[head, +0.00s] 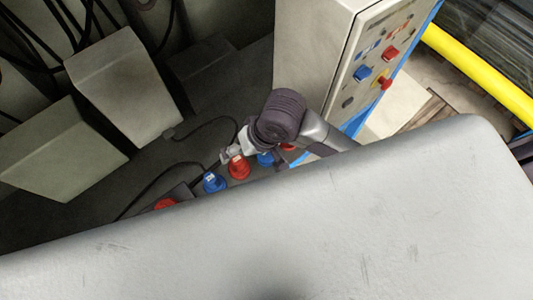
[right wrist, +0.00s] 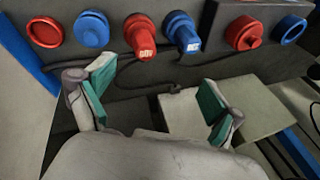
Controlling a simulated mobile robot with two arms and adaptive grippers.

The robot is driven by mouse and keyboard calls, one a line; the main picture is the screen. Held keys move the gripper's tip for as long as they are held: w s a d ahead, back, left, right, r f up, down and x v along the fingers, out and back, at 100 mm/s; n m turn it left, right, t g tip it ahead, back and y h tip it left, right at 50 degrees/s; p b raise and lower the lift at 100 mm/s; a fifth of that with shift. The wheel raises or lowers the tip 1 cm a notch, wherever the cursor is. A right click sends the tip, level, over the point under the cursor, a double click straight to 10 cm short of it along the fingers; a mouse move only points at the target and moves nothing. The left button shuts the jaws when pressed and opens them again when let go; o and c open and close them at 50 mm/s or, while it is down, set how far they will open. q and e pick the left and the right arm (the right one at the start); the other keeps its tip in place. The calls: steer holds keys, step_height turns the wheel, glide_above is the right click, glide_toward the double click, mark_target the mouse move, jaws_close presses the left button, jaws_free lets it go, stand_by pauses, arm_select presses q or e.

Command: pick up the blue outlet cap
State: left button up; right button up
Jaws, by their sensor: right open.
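In the right wrist view, a row of red and blue round fittings runs along a dark panel. A rounded blue piece that looks like the blue outlet cap (right wrist: 91,30) is second from the left; it also seems to show in the head view (head: 265,159), partly covered by my arm. A longer blue plug with a white label (right wrist: 182,32) and a blue ring at the far right (right wrist: 289,30) are the other blue ones. My right gripper (right wrist: 157,88) is open and empty, its green-padded fingers apart and below the row. In the head view it (head: 252,145) is over the row. My left gripper is not in view.
A red labelled plug (right wrist: 140,36) sits right beside the cap, a red ring (right wrist: 45,32) on its other side. Black cables hang behind the fingers. A grey cabinet with buttons (head: 315,50) stands close beyond the arm. A large pale surface (head: 300,230) fills the front.

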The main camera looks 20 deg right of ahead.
steer(key=w+d+f+m+g+h, duration=0.2)
steer(key=w+d+m+h, duration=0.25)
steer(key=d, duration=0.25)
steer(key=shift+m+y, duration=0.35)
steer(key=shift+m, duration=0.1)
step_height(320, 180, down, 8)
steer(key=shift+w+r+b, duration=0.1)
steer(key=shift+w+b, duration=0.05)
steer(key=shift+b, duration=0.25)
step_height(320, 180, down, 5)
steer(key=shift+w+f, duration=0.15)
steer(key=c, duration=1)
